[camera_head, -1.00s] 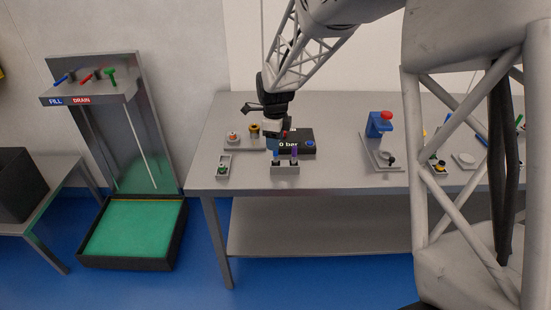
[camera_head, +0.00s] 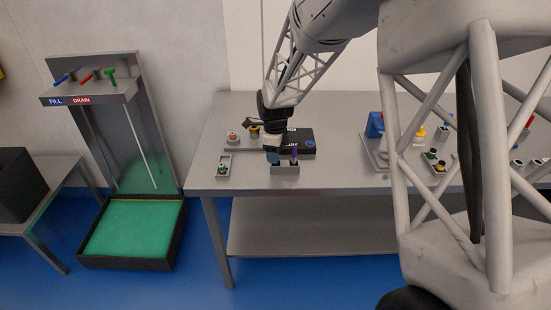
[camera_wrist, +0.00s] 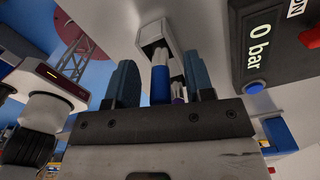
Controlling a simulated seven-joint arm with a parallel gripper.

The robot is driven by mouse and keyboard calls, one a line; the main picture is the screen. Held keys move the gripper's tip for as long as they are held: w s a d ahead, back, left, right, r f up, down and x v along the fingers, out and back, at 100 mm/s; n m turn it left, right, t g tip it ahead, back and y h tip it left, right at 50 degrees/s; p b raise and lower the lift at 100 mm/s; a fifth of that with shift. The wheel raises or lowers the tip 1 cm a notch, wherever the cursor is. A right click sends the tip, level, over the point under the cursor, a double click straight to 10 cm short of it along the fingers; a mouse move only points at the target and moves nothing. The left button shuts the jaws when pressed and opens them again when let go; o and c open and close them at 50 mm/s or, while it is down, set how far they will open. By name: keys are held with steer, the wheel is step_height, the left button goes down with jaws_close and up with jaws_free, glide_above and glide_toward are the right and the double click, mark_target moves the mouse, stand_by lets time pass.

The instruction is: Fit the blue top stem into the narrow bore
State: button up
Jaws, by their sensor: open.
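The blue top stem (camera_wrist: 160,85) stands in a small grey holder (camera_head: 285,170), which also shows in the wrist view (camera_wrist: 146,36). The stem has a silver shaft and a blue top. My gripper (camera_head: 273,158) is open above the left end of the holder and hides the stem in the head view. In the wrist view, the two blue fingers of my gripper (camera_wrist: 161,84) stand on either side of the stem, with gaps showing. A purple-topped stem (camera_head: 294,154) stands to its right in the same holder. I cannot make out the narrow bore.
A black gauge box (camera_head: 301,141) reading "0 bar" in the wrist view (camera_wrist: 272,45) stands just behind the holder. A plate with round fittings (camera_head: 236,148) lies behind left, and a small grey block (camera_head: 223,165) left. The table's front edge (camera_head: 345,186) is close.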

jaws_close()
steer(key=shift+r, duration=0.1)
stand_by(0.4)
steer(key=shift+r, duration=0.75)
step_height(320, 180, up, 2)
steer(key=shift+r, duration=0.1)
steer(key=s+d, duration=0.2)
steer(key=s, duration=0.5)
steer(key=s+d+r, duration=0.1)
steer(key=s, duration=0.7)
steer(key=shift+s+d, duration=0.3)
steer(key=shift+d, duration=0.05)
steer(key=shift+r, duration=0.1)
